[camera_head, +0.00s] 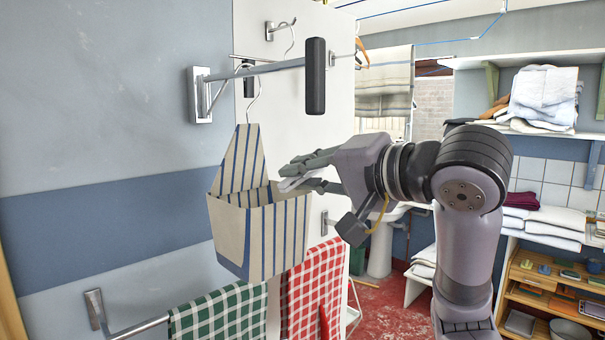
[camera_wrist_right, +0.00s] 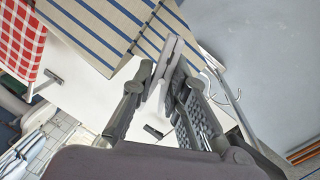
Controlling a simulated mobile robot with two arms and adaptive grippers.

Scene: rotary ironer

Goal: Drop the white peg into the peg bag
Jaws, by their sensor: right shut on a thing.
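The peg bag (camera_head: 262,232) is cream with blue stripes and hangs from a hook below a wall rail, its pocket open at the top. It also shows at the top of the right wrist view (camera_wrist_right: 112,28). My right gripper (camera_head: 310,177) is shut on the white peg (camera_head: 291,184), just right of the bag's hanging panel and slightly above the pocket's right rim. In the right wrist view the peg (camera_wrist_right: 160,68) sticks out between the fingers towards the bag. I cannot tell whether the peg's tip is over the opening. My left gripper is not in view.
A metal rail (camera_head: 262,70) with a black end block (camera_head: 315,76) is above the bag. Green (camera_head: 222,312) and red (camera_head: 312,285) checked cloths hang below it. A white panel stands behind. Shelves with folded linen (camera_head: 545,97) are at the right.

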